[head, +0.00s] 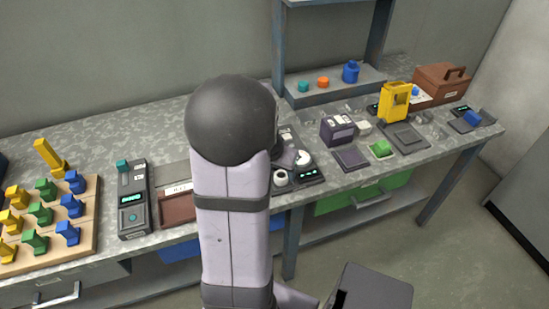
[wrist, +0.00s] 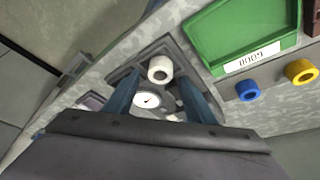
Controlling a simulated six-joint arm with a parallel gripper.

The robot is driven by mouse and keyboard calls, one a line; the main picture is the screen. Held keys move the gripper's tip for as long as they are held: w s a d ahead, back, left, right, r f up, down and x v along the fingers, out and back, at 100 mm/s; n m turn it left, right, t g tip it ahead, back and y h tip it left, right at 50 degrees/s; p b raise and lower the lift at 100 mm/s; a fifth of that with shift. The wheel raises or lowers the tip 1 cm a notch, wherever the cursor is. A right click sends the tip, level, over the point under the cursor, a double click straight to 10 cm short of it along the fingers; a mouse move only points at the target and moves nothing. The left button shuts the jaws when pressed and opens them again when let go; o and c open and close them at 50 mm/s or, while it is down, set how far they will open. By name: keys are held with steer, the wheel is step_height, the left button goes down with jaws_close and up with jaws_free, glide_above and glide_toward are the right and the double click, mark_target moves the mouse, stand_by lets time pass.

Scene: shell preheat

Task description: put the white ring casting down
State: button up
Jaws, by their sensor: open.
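The white ring casting (wrist: 160,69) sits on a dark plate (wrist: 122,76) in the wrist view, beside a round white dial (wrist: 147,100). My gripper (wrist: 160,78) is open, its two blue-grey fingers to either side of the ring with gaps between. The ring's lower part and its exact contact with the plate are hard to make out. In the head view a white ring (head: 280,177) shows just right of my arm, near the dial (head: 303,158). My arm hides the gripper there.
A green tray (wrist: 240,65) labelled 0009, a blue ring (wrist: 248,91) and a yellow ring (wrist: 301,72) lie right of the plate in the wrist view. In the head view, a purple box (head: 338,130), a yellow holder (head: 394,101) and a pegboard (head: 88,222) stand on the bench.

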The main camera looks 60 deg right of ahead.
steer(key=v, duration=0.9)
steer(key=shift+r, duration=0.25)
steer(key=shift+a, duration=0.1)
steer(key=w+a+f+n+t+y, duration=0.15)
steer(key=w+a+f+n, duration=0.25)
steer(key=w+a+n, duration=0.7)
steer(key=a+f+n+y, duration=0.1)
steer(key=a+f+n, duration=0.1)
steer(key=a, duration=1)
steer(key=s+a+f+n+g+y, duration=0.1)
steer(key=a+n, duration=0.4)
steer(key=a, duration=0.8)
steer(key=shift+a+f+y, duration=0.35)
steer(key=shift+f+y, duration=0.2)
steer(key=shift+f, duration=0.1)
steer(key=shift+g, duration=0.25)
